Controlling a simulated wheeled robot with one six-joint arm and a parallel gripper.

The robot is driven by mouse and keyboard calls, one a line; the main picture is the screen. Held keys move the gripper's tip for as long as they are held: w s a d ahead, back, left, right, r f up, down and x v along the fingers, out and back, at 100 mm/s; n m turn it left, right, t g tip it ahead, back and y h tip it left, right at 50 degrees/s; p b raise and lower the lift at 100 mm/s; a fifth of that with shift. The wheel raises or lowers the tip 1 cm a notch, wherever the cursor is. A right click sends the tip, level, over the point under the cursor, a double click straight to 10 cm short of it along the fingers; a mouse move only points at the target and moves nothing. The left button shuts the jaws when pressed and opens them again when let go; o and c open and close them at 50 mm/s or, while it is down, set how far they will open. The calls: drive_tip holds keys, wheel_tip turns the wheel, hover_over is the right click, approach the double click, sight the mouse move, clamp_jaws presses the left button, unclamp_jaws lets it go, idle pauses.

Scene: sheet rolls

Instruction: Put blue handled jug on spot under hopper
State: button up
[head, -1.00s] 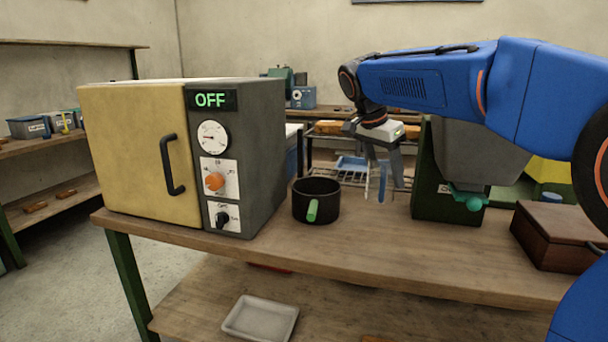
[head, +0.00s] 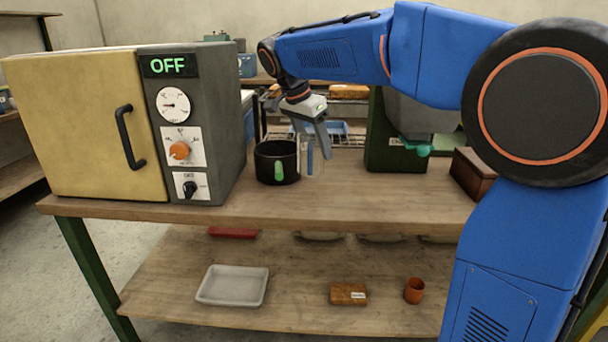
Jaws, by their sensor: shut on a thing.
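A clear jug with a blue handle (head: 310,158) is in my gripper (head: 314,140), just right of a black pot with a green handle (head: 277,163). My gripper points down and is shut on the jug. The jug's see-through body is hard to make out, and I cannot tell whether its base touches the bench. The grey hopper (head: 405,112) sits on a dark green machine (head: 383,152) right of the jug, with a teal part at its front. The spot under the hopper cannot be made out.
A yellow and grey oven reading OFF (head: 85,130) stands at the left of the wooden bench (head: 300,200). A brown box (head: 473,172) is at the right. The bench front is clear. A tray (head: 233,286), a block and a cup are on the lower shelf.

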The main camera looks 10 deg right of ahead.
sight(314, 169)
drive_tip(key=shift+f, duration=3.35)
drive_tip(key=shift+f, duration=0.15)
drive_tip(key=o, duration=1.1)
